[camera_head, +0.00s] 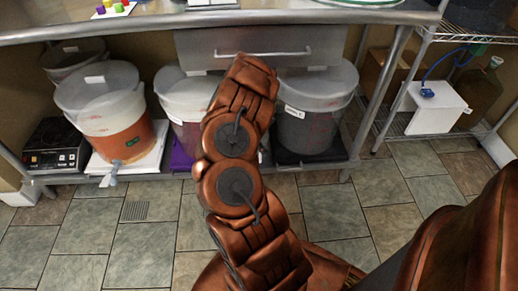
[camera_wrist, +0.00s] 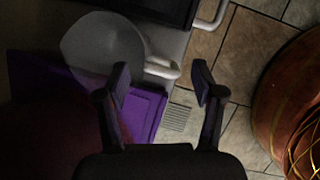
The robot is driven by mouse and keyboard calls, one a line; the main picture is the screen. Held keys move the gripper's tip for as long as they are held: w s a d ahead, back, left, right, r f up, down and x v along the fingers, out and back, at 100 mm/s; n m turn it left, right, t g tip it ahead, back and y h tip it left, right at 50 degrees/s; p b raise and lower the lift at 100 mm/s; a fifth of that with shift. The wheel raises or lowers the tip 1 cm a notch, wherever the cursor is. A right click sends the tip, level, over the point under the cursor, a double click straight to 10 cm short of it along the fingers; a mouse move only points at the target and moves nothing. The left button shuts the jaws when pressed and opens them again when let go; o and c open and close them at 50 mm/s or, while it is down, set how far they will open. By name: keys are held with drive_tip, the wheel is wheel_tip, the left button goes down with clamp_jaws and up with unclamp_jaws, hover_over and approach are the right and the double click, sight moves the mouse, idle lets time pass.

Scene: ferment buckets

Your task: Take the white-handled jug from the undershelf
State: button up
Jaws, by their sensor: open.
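A grey, translucent round jug (camera_wrist: 98,45) shows at the upper left in the wrist view. Its white handle (camera_wrist: 162,69) sticks out to the right, toward the floor. My gripper (camera_wrist: 160,78) is open, and the handle appears between its two fingertips in the picture. I cannot tell whether either finger touches it. The jug is close to a purple mat or tray (camera_wrist: 145,108). In the head view, my arm hides the gripper and I cannot make out the jug.
The undershelf holds an orange-filled bucket (camera_head: 115,110), a white lidded bucket (camera_head: 180,95), a grey lidded bucket (camera_head: 308,115) and a black hotplate (camera_head: 57,143). Another white handle (camera_wrist: 212,16) is near the wrist view's top. A wire rack (camera_head: 425,45) stands right. Tiled floor (camera_head: 110,240) is clear in front.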

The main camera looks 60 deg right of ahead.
drive_tip(key=shift+b+x, duration=0.5)
drive_tip(key=shift+x, duration=1.55)
drive_tip(key=shift+d, duration=0.1)
clamp_jaws()
